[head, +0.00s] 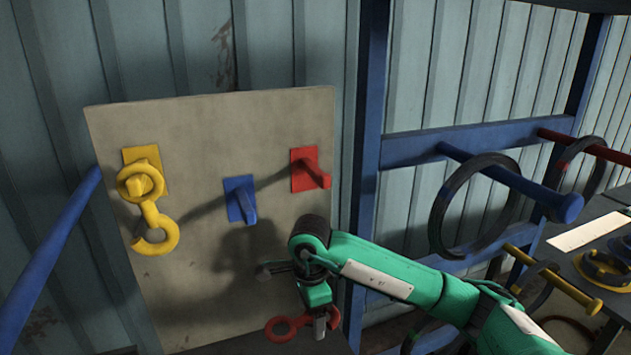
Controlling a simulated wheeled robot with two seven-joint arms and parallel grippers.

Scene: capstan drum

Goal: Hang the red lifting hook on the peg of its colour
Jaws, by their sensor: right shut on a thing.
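The red lifting hook (283,328) is at the lower middle of the head view. My right gripper (322,325) is shut on it, in front of the lower right part of the board. Part of the hook is hidden behind the gripper. The red peg (317,173) sticks out from a red plate at the upper right of the grey board (200,120). It is bare, and it is above my right gripper. My left gripper is not in view.
A yellow hook (158,226) hangs on the yellow peg (136,186) at the board's left. The blue peg (245,207) in the middle is bare. A blue rack (368,150) with black rings on bars stands right of the board. A blue bar (50,260) slants at the left.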

